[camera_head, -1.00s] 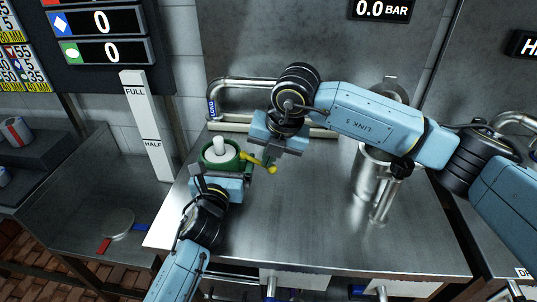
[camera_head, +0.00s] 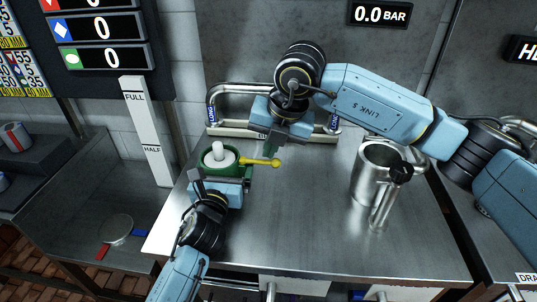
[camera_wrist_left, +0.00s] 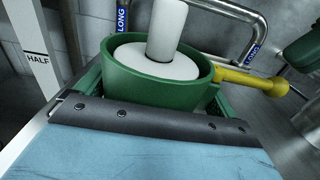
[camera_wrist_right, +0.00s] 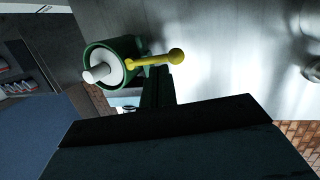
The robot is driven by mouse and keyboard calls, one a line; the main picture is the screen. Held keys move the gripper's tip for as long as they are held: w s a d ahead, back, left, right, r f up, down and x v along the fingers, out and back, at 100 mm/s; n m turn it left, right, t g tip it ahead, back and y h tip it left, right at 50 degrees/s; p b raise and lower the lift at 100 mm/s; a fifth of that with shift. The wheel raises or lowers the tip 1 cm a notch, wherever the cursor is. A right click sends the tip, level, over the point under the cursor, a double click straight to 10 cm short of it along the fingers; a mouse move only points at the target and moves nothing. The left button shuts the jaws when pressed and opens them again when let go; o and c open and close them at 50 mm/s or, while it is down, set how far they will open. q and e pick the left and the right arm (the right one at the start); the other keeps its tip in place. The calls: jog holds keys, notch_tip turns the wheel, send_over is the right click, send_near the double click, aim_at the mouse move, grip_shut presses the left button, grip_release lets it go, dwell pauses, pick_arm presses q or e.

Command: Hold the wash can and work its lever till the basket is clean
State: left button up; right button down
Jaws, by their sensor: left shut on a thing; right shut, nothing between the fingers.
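The wash can is a green round can (camera_head: 209,165) with a white insert and a white post in its middle; it stands upright on the steel table. Its yellow lever (camera_head: 258,161) sticks out to the right and ends in a round knob. My left gripper (camera_head: 219,181) is shut on the can from the near side; the left wrist view shows the green can (camera_wrist_left: 150,88) and yellow lever (camera_wrist_left: 245,80) close up. My right gripper (camera_head: 270,143) is shut and empty, just above and behind the lever knob. In the right wrist view the lever (camera_wrist_right: 155,59) lies close to the fingers (camera_wrist_right: 160,85).
A steel pitcher (camera_head: 368,190) with a dark-knobbed handle stands on the right of the table. A bent steel pipe (camera_head: 235,88) runs behind the can. A white post marked FULL and HALF (camera_head: 148,135) stands at the left. The table's front middle is clear.

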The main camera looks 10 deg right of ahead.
jog(key=v, duration=1)
jog(key=shift+a+r, duration=0.35)
jog(key=shift+r, duration=0.2)
pick_arm(q)
jog(key=o, duration=0.9)
pick_arm(e)
jog(key=shift+w, duration=0.1)
pick_arm(q)
jog(key=shift+s, duration=0.1)
